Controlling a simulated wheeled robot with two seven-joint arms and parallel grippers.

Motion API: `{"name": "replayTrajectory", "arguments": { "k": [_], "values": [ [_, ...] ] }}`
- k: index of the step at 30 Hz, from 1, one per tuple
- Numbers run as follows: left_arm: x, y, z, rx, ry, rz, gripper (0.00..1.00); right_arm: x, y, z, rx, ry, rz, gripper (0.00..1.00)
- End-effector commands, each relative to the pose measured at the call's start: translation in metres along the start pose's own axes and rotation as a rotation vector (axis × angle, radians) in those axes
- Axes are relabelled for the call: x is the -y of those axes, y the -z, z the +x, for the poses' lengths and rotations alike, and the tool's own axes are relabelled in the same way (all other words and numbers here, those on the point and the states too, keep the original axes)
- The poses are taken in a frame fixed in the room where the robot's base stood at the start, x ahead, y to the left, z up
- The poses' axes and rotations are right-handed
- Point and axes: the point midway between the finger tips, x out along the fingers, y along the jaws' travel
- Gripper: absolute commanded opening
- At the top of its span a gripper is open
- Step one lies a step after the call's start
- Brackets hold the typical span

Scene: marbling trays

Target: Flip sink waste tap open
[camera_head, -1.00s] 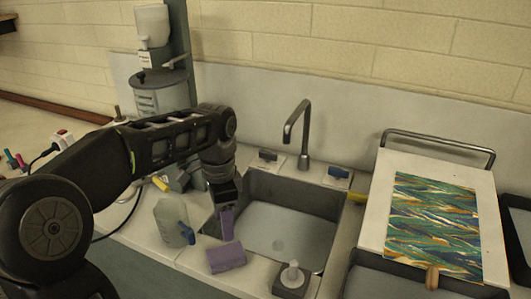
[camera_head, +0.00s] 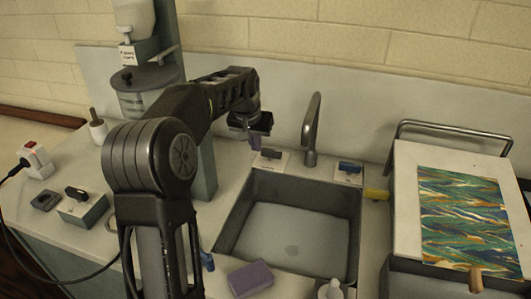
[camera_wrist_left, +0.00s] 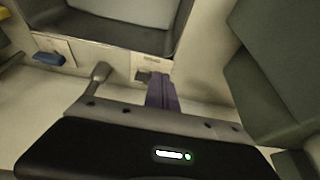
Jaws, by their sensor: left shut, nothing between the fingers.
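A small dark-handled tap (camera_head: 270,153) sits on a pale labelled plate behind the sink (camera_head: 226,222), left of the tall curved faucet (camera_head: 312,130). A blue-handled tap (camera_head: 349,167) sits on a similar plate right of the faucet. The label writing is too small to read. My left gripper (camera_head: 256,144), with purple fingers, is shut and empty close to the left of the dark tap. In the left wrist view the purple fingers (camera_wrist_left: 160,93) are right beside the dark tap (camera_wrist_left: 144,77); I cannot tell whether they touch. The blue tap (camera_wrist_left: 48,59) shows at left there.
A grey-green column (camera_head: 200,170) and a lidded container (camera_head: 145,78) stand left of the sink. A purple sponge (camera_head: 251,278) lies at the front edge. A board with a marbled sheet (camera_head: 405,215) and a metal rail (camera_head: 455,127) are at right.

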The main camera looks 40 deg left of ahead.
Motion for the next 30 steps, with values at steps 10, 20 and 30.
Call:
{"name": "replayTrajectory", "arguments": {
  "k": [10, 20, 30],
  "values": [
    [0.0, -0.001, 0.009, 0.004, 0.0, 0.002, 0.0, 0.001, 0.0, -0.002, 0.0, 0.0, 0.0, 0.87],
    [0.0, -0.001, 0.06, 0.007, 0.001, 0.002, 0.0, 0.004, -0.001, -0.011, 0.003, -0.003, 0.001, 0.87],
    [0.0, 0.021, 0.107, 0.002, 0.001, 0.003, 0.0, 0.009, -0.003, -0.028, 0.008, -0.008, 0.005, 0.87]
  ]
}}
